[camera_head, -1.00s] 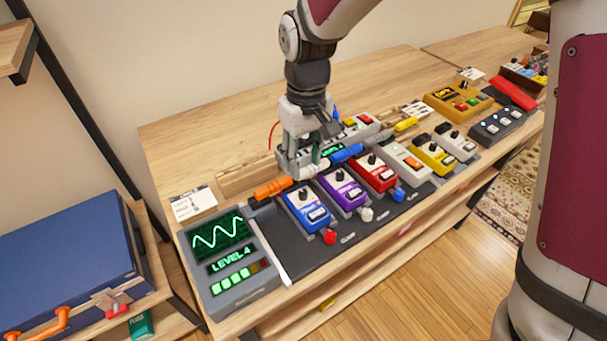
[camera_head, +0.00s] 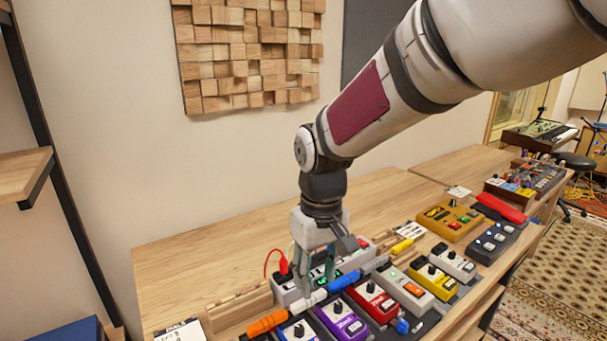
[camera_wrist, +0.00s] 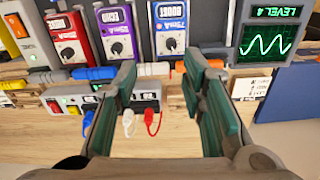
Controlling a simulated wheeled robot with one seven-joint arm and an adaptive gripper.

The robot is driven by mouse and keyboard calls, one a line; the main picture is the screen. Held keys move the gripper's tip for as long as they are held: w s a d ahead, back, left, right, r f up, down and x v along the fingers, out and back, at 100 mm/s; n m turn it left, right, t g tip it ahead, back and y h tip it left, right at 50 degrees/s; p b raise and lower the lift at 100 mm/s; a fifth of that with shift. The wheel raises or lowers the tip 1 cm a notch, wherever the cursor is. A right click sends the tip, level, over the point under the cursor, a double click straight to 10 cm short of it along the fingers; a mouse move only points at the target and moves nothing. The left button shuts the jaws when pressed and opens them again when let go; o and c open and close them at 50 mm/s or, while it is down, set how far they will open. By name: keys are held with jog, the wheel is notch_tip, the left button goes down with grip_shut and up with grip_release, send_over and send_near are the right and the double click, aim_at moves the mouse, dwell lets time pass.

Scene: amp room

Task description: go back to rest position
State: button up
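My gripper (camera_head: 318,294) points down over the back edge of the pedal board, behind the purple pedal (camera_head: 341,319). In the wrist view my gripper (camera_wrist: 162,72) has its two green-padded fingers well apart, with nothing clamped between them. A white plug (camera_wrist: 153,69) crosses the view between and beyond the fingertips, between a blue plug (camera_wrist: 95,73) and an orange plug (camera_wrist: 181,67). The head view also shows the orange plug (camera_head: 267,323) and the blue plug (camera_head: 344,281). Whether a fingertip touches the white plug I cannot tell.
The red pedal (camera_head: 374,300) and yellow pedal (camera_head: 432,281) stand to the right. A grey power box (camera_head: 290,291) with a red cable sits behind the plugs. A wooden shelf (camera_head: 22,174) juts out at left. The tabletop (camera_head: 205,259) behind is clear.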

jog(key=s+d+r+m+t+p, duration=0.1)
jog(key=s+d+r+m+t, duration=0.15)
jog(key=s+d+r, duration=0.8)
jog(key=s+d+m, duration=0.1)
jog(key=s+d, duration=0.2)
jog(key=s, duration=0.2)
jog(key=s+d+m+t, duration=0.1)
jog(key=s+d+m, duration=0.1)
jog(key=s, duration=0.4)
jog(key=shift+d+p, duration=0.35)
jog(key=shift+d, duration=0.45)
jog(key=shift+m, duration=0.25)
